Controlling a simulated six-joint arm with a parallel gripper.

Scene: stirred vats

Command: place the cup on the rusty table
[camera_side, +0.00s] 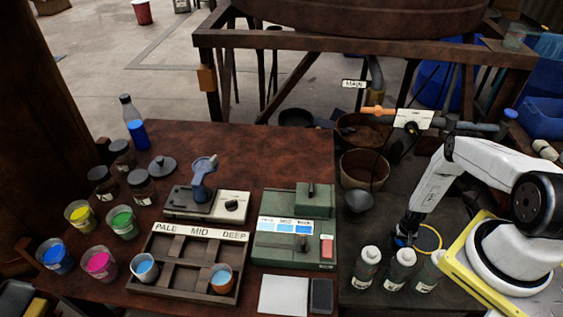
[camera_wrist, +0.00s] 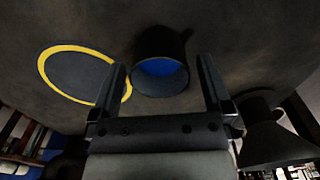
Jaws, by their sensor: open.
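A dark cup with blue inside (camera_wrist: 160,68) stands on the dark bench surface in the wrist view. It sits between and slightly beyond the two fingertips of my gripper (camera_wrist: 161,68), which is open with a gap to the cup on both sides. In the side view my gripper (camera_side: 408,238) points down at the dark bench, right of the rusty table. A bit of blue from the cup (camera_side: 402,241) shows there; the rest is mostly hidden by the gripper. The rusty table (camera_side: 250,150) has a reddish-brown top and fills the left and middle.
A yellow ring (camera_wrist: 45,70) marks the bench beside the cup. Several capped bottles (camera_side: 400,268) stand in front of my gripper. The table holds paint cups (camera_side: 79,214), a labelled rack (camera_side: 165,268), a green device (camera_side: 290,245) and a scale-like device (camera_side: 205,205). Its back right is bare.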

